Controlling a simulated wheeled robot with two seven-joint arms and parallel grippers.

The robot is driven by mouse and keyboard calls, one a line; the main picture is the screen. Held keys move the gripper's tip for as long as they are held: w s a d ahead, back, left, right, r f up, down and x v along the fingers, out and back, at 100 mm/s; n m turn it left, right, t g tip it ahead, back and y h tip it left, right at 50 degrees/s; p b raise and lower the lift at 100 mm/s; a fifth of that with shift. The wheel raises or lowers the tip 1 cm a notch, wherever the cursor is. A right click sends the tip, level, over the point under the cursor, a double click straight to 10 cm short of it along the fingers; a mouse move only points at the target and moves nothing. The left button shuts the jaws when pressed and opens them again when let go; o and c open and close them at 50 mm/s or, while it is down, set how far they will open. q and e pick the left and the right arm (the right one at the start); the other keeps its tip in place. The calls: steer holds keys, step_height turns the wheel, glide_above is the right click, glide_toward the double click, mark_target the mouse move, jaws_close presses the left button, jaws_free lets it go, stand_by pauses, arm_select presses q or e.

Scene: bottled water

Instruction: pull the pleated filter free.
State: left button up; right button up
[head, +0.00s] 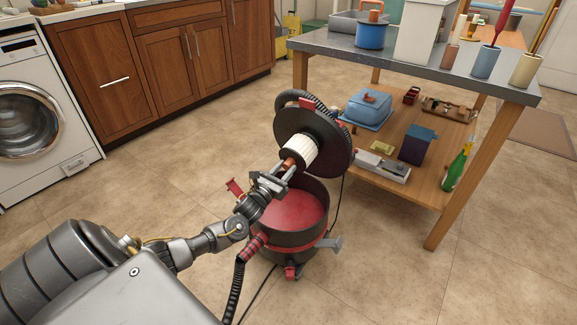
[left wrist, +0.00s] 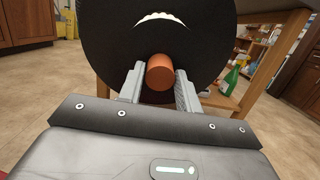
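The pleated filter (head: 301,149) is a short white cylinder on the inner face of a round black lid (head: 327,141), which stands tilted up over a vacuum canister. An orange-brown knob (left wrist: 160,72) sticks out from the filter's dark end cap. My left gripper (head: 284,168) reaches it from the lower left. In the left wrist view, its two fingers (left wrist: 160,84) lie close along both sides of the knob and appear to grip it. Only a white arc of the pleats (left wrist: 160,17) shows there, above the knob. The filter still sits against the lid. My right gripper is not in view.
The open canister (head: 300,212) with its red inside stands below my left gripper, with a ribbed hose (head: 233,288) beside it. A workbench (head: 433,67) with a loaded lower shelf is close behind on the right. A green bottle (head: 458,166) stands on that shelf. Floor at left is clear.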

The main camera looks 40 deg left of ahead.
arm_select(q)
steer(key=c, duration=0.6)
steer(key=shift+o, duration=0.2)
steer(key=shift+s, duration=0.1)
steer(key=shift+s+f+p, duration=0.15)
steer(key=shift+s+p, duration=0.45)
steer(key=shift+s, duration=0.3)
steer(key=shift+s+d+f+p, duration=0.15)
steer(key=shift+s+p, duration=0.1)
steer(key=shift+s, duration=0.25)
steer(key=shift+s+a+f+p, duration=0.1)
steer(key=shift+s+p, duration=0.1)
steer(key=shift+s, duration=0.35)
steer(key=shift+s+d+f+p, duration=0.15)
steer(key=shift+s+p, duration=0.1)
steer(key=shift+s, duration=0.25)
